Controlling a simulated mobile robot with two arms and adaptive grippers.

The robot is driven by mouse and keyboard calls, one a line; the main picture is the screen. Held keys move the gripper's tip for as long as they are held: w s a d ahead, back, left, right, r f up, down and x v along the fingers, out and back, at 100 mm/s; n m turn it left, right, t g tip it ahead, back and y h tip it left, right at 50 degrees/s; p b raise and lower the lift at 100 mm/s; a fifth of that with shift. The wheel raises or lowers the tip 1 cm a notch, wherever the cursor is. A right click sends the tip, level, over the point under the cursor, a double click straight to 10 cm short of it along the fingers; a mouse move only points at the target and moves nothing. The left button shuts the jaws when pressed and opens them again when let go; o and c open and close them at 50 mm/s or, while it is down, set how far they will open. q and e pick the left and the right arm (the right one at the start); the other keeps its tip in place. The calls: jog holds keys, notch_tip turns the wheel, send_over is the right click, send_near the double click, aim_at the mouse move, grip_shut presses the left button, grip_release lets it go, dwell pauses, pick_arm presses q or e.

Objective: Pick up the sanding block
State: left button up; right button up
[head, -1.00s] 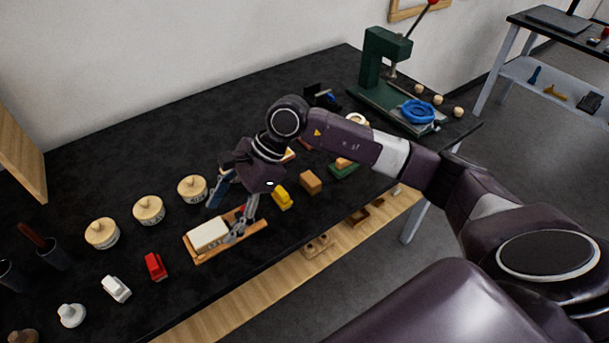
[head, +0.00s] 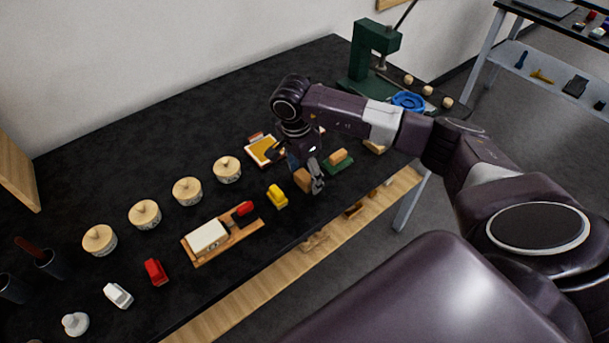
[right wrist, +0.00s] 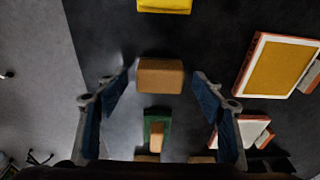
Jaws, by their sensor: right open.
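A plain brown block (head: 302,179), which looks like the sanding block, lies on the black bench between a yellow toy vehicle (head: 278,196) and a green-based wooden piece (head: 338,160). My right gripper (head: 306,173) is above it, pointing down, and partly hides it in the head view. In the right wrist view the block (right wrist: 160,75) shows between the two spread blue-lined fingers, with gaps on both sides. The right gripper (right wrist: 164,77) is open and empty; the height left above the block is hard to tell. My left gripper is not in view.
A wooden tray (head: 190,257) holds a white block (head: 207,236) and a red piece (head: 244,208). An orange-and-white framed panel (head: 263,150) lies behind the gripper. Several lidded round pots stand in a row. A green press (head: 374,55) stands at the back right.

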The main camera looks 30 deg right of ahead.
jog(key=shift+f, duration=0.4)
jog(key=shift+c, duration=0.3)
jog(key=c, duration=1.1)
jog(key=shift+r, duration=0.15)
notch_tip(320, 180, up, 14)
jog(key=r+b, duration=0.1)
jog(key=b, duration=0.3)
notch_tip(320, 180, up, 5)
jog(key=p, duration=0.1)
send_over(304, 175)
jog(key=shift+s+f, duration=0.1)
